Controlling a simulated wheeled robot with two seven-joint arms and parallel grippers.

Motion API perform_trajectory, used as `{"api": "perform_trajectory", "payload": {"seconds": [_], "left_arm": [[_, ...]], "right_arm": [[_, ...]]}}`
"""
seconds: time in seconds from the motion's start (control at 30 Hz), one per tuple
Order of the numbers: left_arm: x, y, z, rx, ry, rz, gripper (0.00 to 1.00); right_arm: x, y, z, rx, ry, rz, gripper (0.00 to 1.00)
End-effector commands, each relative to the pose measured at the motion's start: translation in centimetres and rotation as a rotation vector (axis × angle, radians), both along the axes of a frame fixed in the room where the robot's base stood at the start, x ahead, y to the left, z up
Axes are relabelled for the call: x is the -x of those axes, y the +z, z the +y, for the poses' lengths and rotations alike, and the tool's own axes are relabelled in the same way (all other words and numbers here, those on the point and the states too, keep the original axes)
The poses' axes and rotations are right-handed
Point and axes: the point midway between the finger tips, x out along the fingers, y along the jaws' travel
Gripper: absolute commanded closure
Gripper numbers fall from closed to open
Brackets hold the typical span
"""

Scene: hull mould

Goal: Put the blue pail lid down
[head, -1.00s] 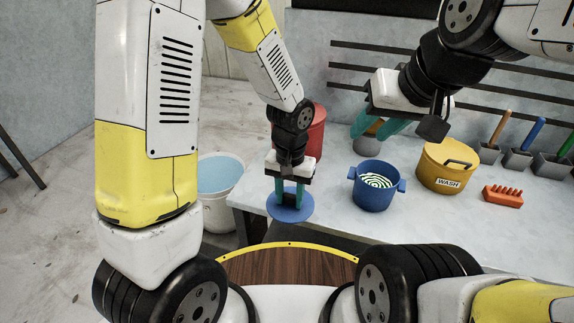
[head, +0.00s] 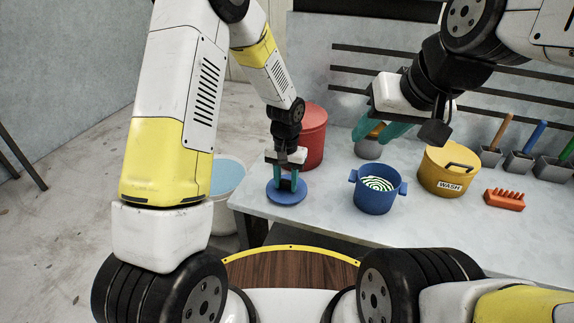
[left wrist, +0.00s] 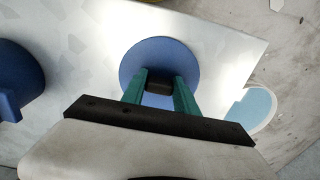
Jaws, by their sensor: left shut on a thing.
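The blue pail lid (head: 287,196) is a flat blue disc with a dark handle at its middle, at the left end of the table. My left gripper (head: 287,182) is above it with its green fingers shut on that handle. In the left wrist view the lid (left wrist: 160,58) shows over the table top, with the dark handle between the fingers (left wrist: 160,88). I cannot tell whether the lid touches the table. The blue pail (head: 376,190) stands uncovered to its right, with a green and white pattern inside. My right gripper (head: 384,130) hangs over the back of the table, its fingers apart.
A red bin (head: 311,138) stands behind the lid. A yellow WASH tub (head: 447,172), an orange rack (head: 504,199) and brushes in grey holders (head: 519,162) are to the right. A white bucket of light-blue liquid (head: 226,190) stands off the table's left end. The table (head: 325,215) is bare between lid and pail.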

Motion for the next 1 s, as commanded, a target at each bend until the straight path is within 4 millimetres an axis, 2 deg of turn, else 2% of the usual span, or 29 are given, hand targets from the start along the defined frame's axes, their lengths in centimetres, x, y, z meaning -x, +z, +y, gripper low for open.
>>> {"api": "perform_trajectory", "payload": {"seconds": [0.27,0.3,0.4,0.77,0.87,1.0], "left_arm": [[0.0,-0.3,0.0,0.000,0.000,-0.001,1.00],[0.0,-0.2,0.0,0.001,0.000,-0.002,0.59],[0.0,-0.2,0.0,0.001,0.000,-0.002,0.43],[0.0,0.2,0.0,0.001,0.000,-0.002,0.43],[-0.2,1.3,0.0,0.002,0.001,-0.006,0.43],[-0.2,4.1,-0.1,0.004,0.000,-0.008,0.43]], "right_arm": [[0.0,0.0,0.0,0.000,0.000,0.000,0.64],[0.0,0.0,0.0,0.000,0.000,0.000,0.64],[0.0,0.0,0.0,0.000,0.000,0.000,0.64],[0.0,0.0,0.0,0.000,0.000,0.000,0.64],[0.0,0.0,0.0,0.000,0.000,0.000,0.64],[0.0,0.0,0.0,0.000,0.000,0.000,0.64]]}}
